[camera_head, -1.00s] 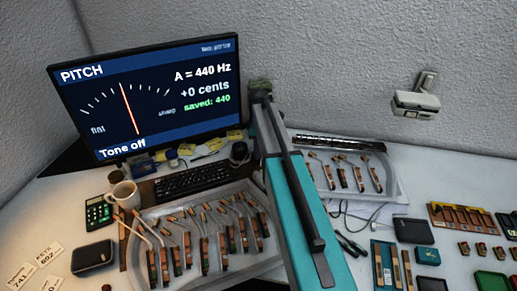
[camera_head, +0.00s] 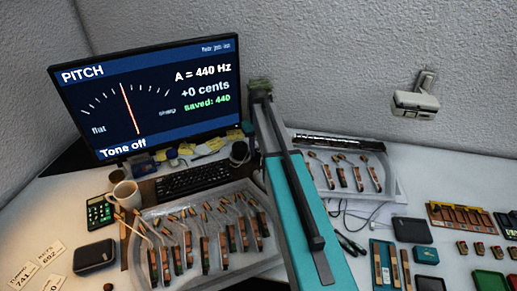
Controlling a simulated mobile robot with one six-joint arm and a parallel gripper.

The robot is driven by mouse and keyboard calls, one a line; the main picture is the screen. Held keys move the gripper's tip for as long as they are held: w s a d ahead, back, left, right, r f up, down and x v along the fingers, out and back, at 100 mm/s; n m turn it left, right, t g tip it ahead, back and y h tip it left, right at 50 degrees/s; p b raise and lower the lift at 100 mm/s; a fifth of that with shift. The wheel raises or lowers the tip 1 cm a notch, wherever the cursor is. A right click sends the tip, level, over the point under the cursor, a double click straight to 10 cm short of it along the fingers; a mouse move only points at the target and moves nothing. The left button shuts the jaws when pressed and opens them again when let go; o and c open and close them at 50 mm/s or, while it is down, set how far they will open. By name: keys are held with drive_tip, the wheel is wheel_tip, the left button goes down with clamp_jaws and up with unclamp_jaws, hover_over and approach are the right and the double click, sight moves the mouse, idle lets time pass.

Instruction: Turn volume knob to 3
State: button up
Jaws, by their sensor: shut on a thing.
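No knob marked with a volume scale can be made out. A small dark round object (camera_head: 238,152) stands below the right end of the monitor, just left of my arm. I cannot tell whether it carries the knob, and no number or pointer is readable. My teal arm link runs from the bottom edge up toward the monitor's right side. My gripper does not show; its end and whatever it holds are hidden or out of view. The monitor (camera_head: 150,95) reads A = 440 Hz, +0 cents and Tone off.
A keyboard (camera_head: 192,181) lies below the monitor. A mug (camera_head: 126,195), a green calculator (camera_head: 100,211) and a dark case (camera_head: 94,256) stand at left. Trays of hammers flank my arm. Small parts crowd the right; the wall holds a white fixture (camera_head: 416,103).

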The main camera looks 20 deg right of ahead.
sight(258, 151)
drive_tip(key=m, duration=0.5)
drive_tip(key=shift+a, duration=0.1)
idle(0.4)
drive_tip(key=o, duration=1.1)
drive_tip(key=shift+c, duration=0.2)
drive_tip(key=shift+r, duration=0.15)
wheel_tip(258, 151, up, 14)
drive_tip(key=b, duration=0.2)
drive_tip(key=shift+f, duration=0.2)
drive_tip(key=shift+f, duration=0.1)
